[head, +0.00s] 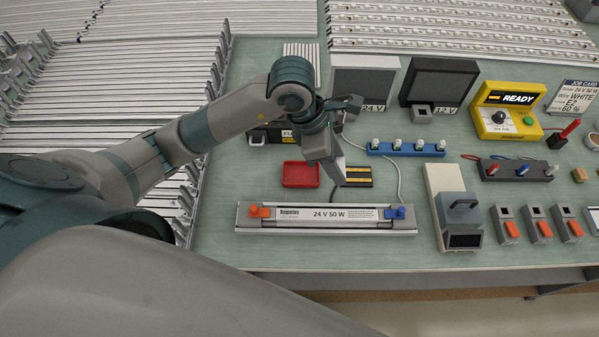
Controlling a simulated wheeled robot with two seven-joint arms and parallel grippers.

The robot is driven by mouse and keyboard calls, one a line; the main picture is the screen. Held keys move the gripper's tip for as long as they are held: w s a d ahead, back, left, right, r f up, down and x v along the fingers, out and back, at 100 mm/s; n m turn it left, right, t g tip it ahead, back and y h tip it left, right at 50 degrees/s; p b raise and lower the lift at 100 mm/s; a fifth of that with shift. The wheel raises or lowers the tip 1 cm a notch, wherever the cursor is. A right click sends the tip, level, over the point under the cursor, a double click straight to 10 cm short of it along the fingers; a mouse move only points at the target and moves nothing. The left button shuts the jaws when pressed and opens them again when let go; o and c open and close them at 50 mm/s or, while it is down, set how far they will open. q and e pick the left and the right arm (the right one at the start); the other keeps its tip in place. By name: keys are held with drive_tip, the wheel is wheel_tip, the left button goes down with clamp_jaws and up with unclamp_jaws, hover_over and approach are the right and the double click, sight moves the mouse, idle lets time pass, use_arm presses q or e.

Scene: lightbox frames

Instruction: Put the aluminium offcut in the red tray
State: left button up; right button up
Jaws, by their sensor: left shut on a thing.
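The red tray (300,175) lies on the green bench mat, left of the middle, and looks empty. My left gripper (335,170) points down just right of the tray, beside the black and yellow item. It is shut on a small pale grey piece that looks like the aluminium offcut, but the jaws hide most of it. I cannot tell its height above the mat. My right gripper is not in view.
A blue terminal strip (405,149) lies further right. Aluminium profiles (120,90) fill the left side.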

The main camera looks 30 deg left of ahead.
use_arm(q)
drive_tip(key=w+a+f+b, duration=0.2)
drive_tip(key=a+f+b, duration=0.2)
drive_tip(key=a+f, duration=0.3)
drive_tip(key=shift+w+a, duration=0.15)
drive_tip(key=shift+a, duration=2.05)
drive_tip(key=shift+f+b, duration=1.1)
drive_tip(key=shift+f, duration=0.9)
drive_tip(key=shift+f+b, duration=0.3)
drive_tip(key=shift+b, duration=0.1)
drive_tip(key=shift+f+b, duration=0.3)
drive_tip(key=shift+b, duration=0.1)
drive_tip(key=o, duration=1)
